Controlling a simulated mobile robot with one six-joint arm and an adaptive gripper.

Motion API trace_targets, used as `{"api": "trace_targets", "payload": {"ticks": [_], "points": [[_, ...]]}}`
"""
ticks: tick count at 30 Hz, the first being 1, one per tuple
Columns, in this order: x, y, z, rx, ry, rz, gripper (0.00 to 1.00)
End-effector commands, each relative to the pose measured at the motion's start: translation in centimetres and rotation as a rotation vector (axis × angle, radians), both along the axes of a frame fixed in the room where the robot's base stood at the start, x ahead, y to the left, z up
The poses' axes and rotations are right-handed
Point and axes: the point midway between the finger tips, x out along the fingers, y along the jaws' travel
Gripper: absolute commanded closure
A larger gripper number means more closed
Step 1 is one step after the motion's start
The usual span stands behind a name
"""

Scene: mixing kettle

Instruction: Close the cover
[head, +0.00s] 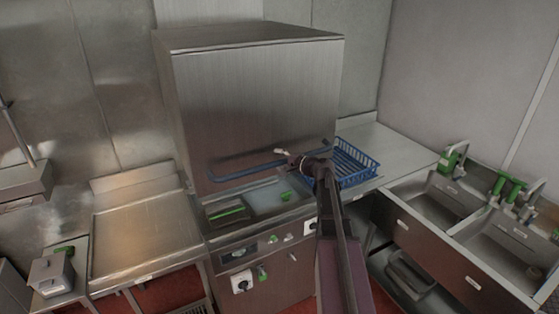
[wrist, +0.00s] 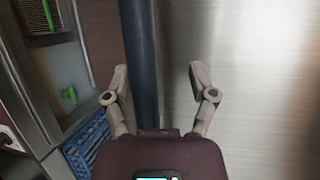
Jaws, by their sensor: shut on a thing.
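The cover (head: 255,100) is a large boxy steel hood, raised above the machine's top, so the basin under it shows. A blue bar handle (head: 245,170) runs along its lower front edge. In the wrist view the dark blue handle (wrist: 141,60) passes between the two fingers of my gripper (wrist: 160,85), close to the left finger. The cover's brushed steel face (wrist: 260,70) fills the right side there.
A blue rack (head: 352,165) stands on the steel counter right of the machine. Sinks (head: 440,205) with green-handled taps are farther right. A steel table (head: 145,235) is on the left. The machine's front panel (head: 262,265) has several knobs. Red floor shows below.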

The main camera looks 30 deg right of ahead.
Motion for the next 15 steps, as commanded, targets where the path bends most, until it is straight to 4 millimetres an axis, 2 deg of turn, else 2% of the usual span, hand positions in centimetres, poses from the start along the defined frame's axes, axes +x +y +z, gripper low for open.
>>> {"api": "trace_targets", "payload": {"ticks": [1,6,15], "points": [[-0.9,-0.4,0.2,0.001,-0.001,-0.003,0.32],[-2.5,-1.1,0.4,0.001,-0.001,-0.002,0.32],[-3.6,-1.7,0.6,0.000,0.000,-0.001,0.32]]}}
